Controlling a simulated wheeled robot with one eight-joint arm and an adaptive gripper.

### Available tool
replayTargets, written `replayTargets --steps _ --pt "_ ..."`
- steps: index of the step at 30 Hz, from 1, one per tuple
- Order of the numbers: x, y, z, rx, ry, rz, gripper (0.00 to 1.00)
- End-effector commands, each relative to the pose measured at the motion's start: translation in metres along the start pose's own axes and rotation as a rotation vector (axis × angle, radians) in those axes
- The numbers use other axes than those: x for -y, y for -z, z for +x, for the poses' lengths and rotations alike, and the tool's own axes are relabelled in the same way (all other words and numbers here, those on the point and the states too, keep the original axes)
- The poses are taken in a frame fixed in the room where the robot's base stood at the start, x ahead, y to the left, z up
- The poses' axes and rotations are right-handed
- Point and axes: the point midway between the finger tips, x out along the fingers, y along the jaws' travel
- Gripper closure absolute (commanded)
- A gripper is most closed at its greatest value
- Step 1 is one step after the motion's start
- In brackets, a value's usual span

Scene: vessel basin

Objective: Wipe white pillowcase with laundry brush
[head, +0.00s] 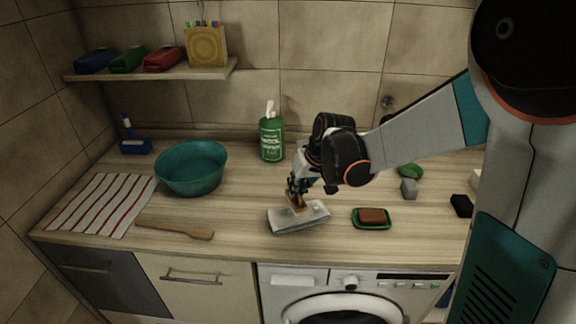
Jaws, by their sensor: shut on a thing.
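The white pillowcase (290,220) lies folded on the wooden counter (250,232), near its front edge above the washing machine. My gripper (296,196) points down over the pillowcase and is shut on a small orange-brown laundry brush (297,205). The brush is at the pillowcase's upper middle. I cannot tell for sure whether it touches the cloth. The fingers hide part of the brush.
A green dish with a brown soap bar (372,216) sits right of the pillowcase. A teal basin (191,170), a striped towel (102,205) and a wooden paddle (178,230) are to the left. A green bottle (271,138) stands behind. A grey block (408,188) is at right.

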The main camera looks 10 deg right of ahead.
Motion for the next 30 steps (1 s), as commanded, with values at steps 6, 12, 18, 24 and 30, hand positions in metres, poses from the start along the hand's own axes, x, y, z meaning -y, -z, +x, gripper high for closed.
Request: replayTargets --steps 6,12,18,24,30 --pt "0.006 0.013 -0.018 0.0 0.0 0.0 1.0" --pt "0.01 0.021 -0.029 0.0 0.0 0.001 1.0" --pt "0.01 0.022 -0.03 -0.001 0.0 0.001 1.0" --pt "0.01 0.022 -0.03 -0.001 0.0 0.001 1.0" --pt "0.011 0.023 -0.03 -0.001 0.0 0.0 1.0"
